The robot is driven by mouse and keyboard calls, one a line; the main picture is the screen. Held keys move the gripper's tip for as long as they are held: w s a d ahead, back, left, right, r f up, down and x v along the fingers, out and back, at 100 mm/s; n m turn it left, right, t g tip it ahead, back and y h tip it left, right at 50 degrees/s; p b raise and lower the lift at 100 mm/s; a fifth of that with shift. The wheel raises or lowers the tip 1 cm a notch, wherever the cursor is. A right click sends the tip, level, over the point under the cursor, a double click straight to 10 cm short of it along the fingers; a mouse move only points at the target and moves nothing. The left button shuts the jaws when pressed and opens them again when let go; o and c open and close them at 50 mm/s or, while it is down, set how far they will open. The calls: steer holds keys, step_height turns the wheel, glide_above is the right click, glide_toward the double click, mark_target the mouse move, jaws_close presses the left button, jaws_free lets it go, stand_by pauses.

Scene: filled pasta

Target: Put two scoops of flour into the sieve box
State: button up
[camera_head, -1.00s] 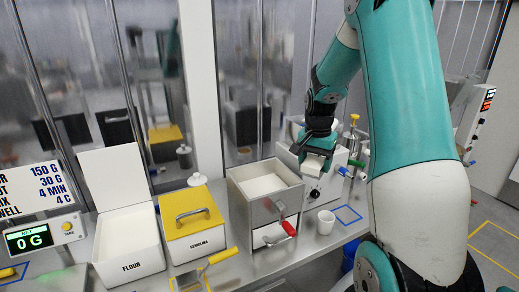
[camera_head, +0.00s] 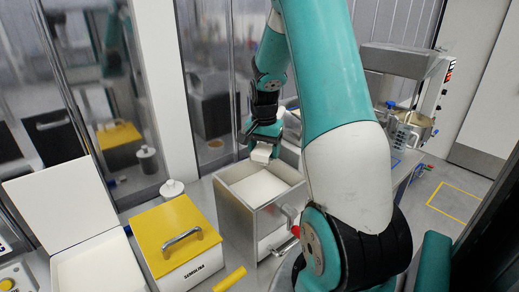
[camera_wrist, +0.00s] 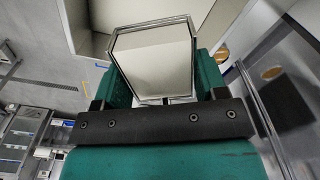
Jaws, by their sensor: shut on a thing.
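The sieve box (camera_head: 232,204) is a grey metal box with an open top and a pale layer inside. My gripper (camera_head: 265,142) is over its back edge in the head view. It is shut on a scoop (camera_head: 261,154), which shows as a small pale shape there. In the wrist view the scoop (camera_wrist: 153,62) has a thin metal rim and a smooth cream surface, seemingly flour, between my gripper's fingers (camera_wrist: 160,92). The flour bin (camera_head: 98,266) is white, with its lid (camera_head: 55,200) raised, at the left. Its inside looks white.
A yellow-lidded semolina box (camera_head: 178,235) stands between the flour bin and the sieve box. A white lidded jar (camera_head: 171,189) is behind it. A yellow handle (camera_head: 230,279) lies in front. A machine with a metal bowl (camera_head: 412,126) stands at the right. Glass panels rise behind the bench.

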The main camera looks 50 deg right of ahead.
steer(key=f+h+b, duration=0.1)
steer(key=b, duration=0.1)
steer(key=shift+a+b, duration=0.35)
steer(key=h+b, duration=0.2)
steer(key=b, duration=0.1)
steer(key=shift+s+a+f+t, duration=0.15)
steer(key=shift+a+t, duration=0.1)
steer(key=shift+t, duration=0.15)
steer(key=h+b, duration=0.1)
steer(key=b, duration=0.1)
steer(key=a+t+h+b, duration=0.1)
steer(key=h+b, duration=0.1)
steer(key=b, duration=0.1)
steer(key=shift+s+a+r+h, duration=0.1)
steer(key=shift+r+h, duration=0.2)
steer(key=shift+r, duration=0.05)
steer(key=h+b, duration=0.1)
steer(key=b, duration=0.2)
steer(key=a+t+h+b, duration=0.1)
steer(key=h+b, duration=0.1)
steer(key=b, duration=0.1)
steer(key=shift+s+a+r+b, duration=0.1)
steer(key=shift+s+a+b, duration=0.1)
steer(key=shift+b, duration=0.15)
steer(key=shift+a+r+h+b, duration=0.1)
steer(key=shift+r+h+b, duration=0.05)
steer(key=shift+h+b, duration=0.5)
steer(key=shift+s+r, duration=0.1)
steer(key=shift+r, duration=0.05)
